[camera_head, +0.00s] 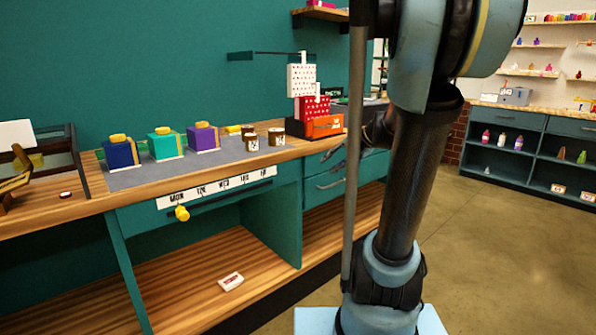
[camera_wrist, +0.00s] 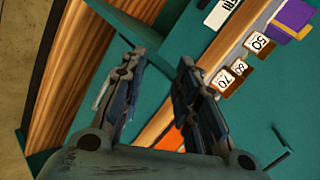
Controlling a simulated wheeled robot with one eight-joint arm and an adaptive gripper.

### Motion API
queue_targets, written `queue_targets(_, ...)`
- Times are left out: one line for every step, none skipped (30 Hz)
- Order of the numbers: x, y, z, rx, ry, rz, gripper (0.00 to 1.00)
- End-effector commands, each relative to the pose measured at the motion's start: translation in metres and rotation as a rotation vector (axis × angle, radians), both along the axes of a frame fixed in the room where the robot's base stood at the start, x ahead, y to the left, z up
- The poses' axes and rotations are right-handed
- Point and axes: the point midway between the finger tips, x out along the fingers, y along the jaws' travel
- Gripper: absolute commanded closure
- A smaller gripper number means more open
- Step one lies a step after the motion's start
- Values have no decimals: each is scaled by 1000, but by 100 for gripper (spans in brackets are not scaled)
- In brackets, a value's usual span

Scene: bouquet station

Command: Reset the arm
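My gripper (camera_wrist: 160,57) is open in the wrist view, with its two dark fingers apart and nothing between them. In the camera_head view my arm rises at the right, and its upper part runs out of the top of the picture. No object is held.
The wooden counter (camera_head: 85,208) carries blue (camera_head: 120,153), teal (camera_head: 165,145) and purple (camera_head: 203,138) boxes, brown labelled blocks (camera_head: 277,137) and a red polka-dot box (camera_head: 313,108). A yellow knob (camera_head: 182,213) sticks out in front. Open floor (camera_head: 480,235) lies at the right.

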Motion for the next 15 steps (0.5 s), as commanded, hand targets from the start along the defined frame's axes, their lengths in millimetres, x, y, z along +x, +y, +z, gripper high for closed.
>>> queue_targets(-18, 4, -9, -42, 13, 24, 71)
queue_targets(-28, 5, -14, -69, 21, 37, 71)
queue_targets(-42, 6, -22, -106, 33, 56, 71)
queue_targets(-52, 7, -28, -133, 41, 70, 71)
queue_targets(-62, 7, -34, -160, 49, 82, 71)
queue_targets(-75, 6, -41, -197, 60, 101, 71)
queue_targets(-84, 6, -47, -225, 68, 114, 71)
queue_targets(-94, 5, -53, -252, 75, 127, 71)
queue_targets(-107, 3, -60, -289, 86, 144, 71)
queue_targets(-116, 2, -66, -316, 95, 158, 71)
queue_targets(-125, 0, -72, -344, 103, 171, 71)
queue_targets(-138, -3, -79, -381, 112, 186, 71)
queue_targets(-147, -5, -85, -408, 120, 198, 71)
queue_targets(-155, -8, -90, -435, 127, 211, 71)
queue_targets(-167, -12, -98, -472, 137, 227, 71)
